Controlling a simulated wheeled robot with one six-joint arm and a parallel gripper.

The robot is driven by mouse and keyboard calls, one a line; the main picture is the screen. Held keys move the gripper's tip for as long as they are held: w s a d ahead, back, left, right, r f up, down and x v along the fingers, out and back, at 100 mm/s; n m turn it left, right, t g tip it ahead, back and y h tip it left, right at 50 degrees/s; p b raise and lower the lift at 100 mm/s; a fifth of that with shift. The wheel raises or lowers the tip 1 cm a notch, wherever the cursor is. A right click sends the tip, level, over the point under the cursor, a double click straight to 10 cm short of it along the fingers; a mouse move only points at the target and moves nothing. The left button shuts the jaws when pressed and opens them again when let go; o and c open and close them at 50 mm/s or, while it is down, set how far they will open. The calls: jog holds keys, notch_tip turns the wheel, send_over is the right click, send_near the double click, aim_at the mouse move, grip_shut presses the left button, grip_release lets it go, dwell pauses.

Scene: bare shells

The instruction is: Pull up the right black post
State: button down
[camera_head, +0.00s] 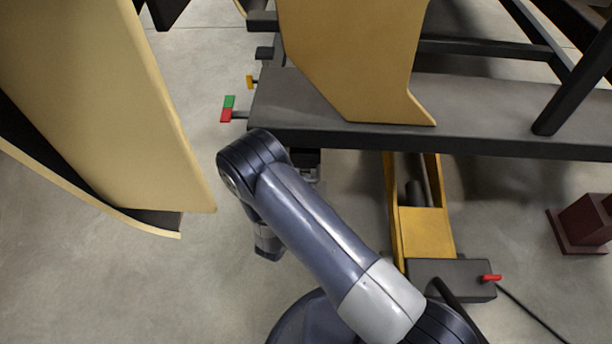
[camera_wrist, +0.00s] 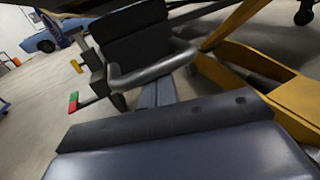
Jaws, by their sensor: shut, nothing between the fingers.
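A slanted black post (camera_head: 575,75) rises from the dark grey platform (camera_head: 480,105) at the right in the head view. I cannot tell for sure that it is the post the task names. My gripper shows in the wrist view (camera_wrist: 157,92) as two grey fingers side by side, shut with nothing between them. It points toward dark frame parts (camera_wrist: 140,50), and I cannot tell whether it touches them. In the head view my arm hides most of the gripper, near the platform's front left end and well left of the slanted post.
A small red and green handle (camera_head: 227,108) sticks out at the platform's left end. A yellow frame (camera_head: 425,230) with a dark box (camera_head: 450,278) lies on the floor. Large tan panels (camera_head: 95,95) stand at left and top centre (camera_head: 350,55). Open floor lies at lower left.

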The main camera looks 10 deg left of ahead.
jog(key=shift+r+p, duration=1.05)
jog(key=shift+r, duration=0.9)
jog(key=shift+f+b, duration=1.3)
jog(key=shift+f, duration=0.1)
jog(key=s, duration=0.9)
jog(key=shift+d, duration=0.25)
jog(key=shift+w, duration=0.1)
jog(key=w, duration=0.8)
jog(key=shift+w+a, duration=0.25)
jog(key=shift+w, duration=0.1)
jog(key=shift+r, duration=0.2)
jog(key=shift+w, duration=0.1)
